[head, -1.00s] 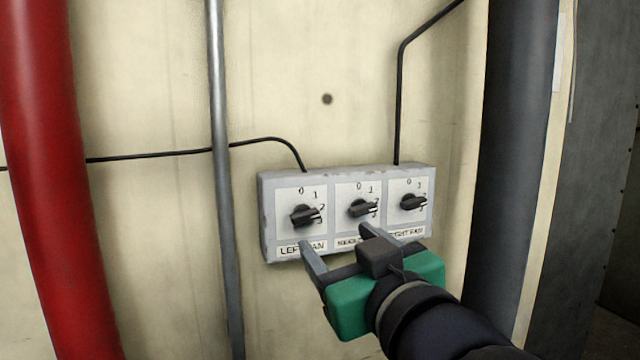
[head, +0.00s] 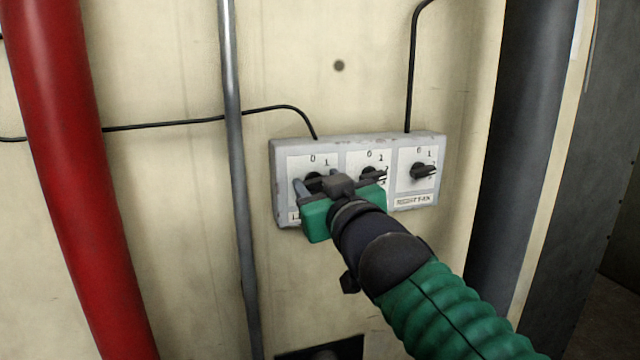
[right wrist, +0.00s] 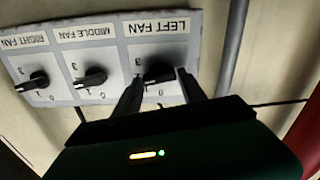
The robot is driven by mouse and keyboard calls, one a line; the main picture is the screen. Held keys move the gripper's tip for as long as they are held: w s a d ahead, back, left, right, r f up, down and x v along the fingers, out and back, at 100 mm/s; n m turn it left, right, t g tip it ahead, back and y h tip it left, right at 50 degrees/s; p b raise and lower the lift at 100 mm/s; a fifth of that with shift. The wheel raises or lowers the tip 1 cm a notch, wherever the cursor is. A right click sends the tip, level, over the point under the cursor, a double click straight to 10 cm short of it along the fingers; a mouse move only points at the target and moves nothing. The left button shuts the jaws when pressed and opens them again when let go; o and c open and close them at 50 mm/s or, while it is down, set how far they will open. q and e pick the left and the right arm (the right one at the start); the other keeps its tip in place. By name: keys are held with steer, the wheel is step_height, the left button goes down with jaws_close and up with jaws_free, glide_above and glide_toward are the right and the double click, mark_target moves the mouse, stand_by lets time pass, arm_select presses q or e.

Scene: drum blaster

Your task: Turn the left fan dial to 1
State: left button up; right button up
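The left fan dial (head: 314,178) is a black knob on the left panel of a grey switch box (head: 277,160) on the wall. My right gripper (head: 322,184) is in front of it and hides much of it. In the right wrist view, which shows the box upside down, the left fan dial (right wrist: 158,73) lies between the two fingers of my right gripper (right wrist: 160,82). The fingers are apart, one on each side of the knob. I cannot tell whether they touch it, and its pointer direction is unclear. My left gripper is not in view.
The middle fan dial (right wrist: 91,79) and right fan dial (head: 424,171) are on the same box. A thin grey pipe (head: 236,130) and a red pipe (head: 75,190) stand to the left. A thick dark pipe (head: 520,150) stands to the right. Black cables (head: 411,80) run into the box top.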

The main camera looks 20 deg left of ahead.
steer(key=shift+w, duration=0.1)
steer(key=c, duration=0.9)
steer(key=shift+c, duration=0.2)
steer(key=shift+n, duration=0.3)
steer(key=n, duration=0.2)
steer(key=shift+f+n, duration=0.1)
steer(key=shift+n, duration=0.2)
steer(key=shift+a+n+b, duration=0.15)
steer(key=shift+n+b, duration=0.2)
steer(key=shift+n, duration=1.95)
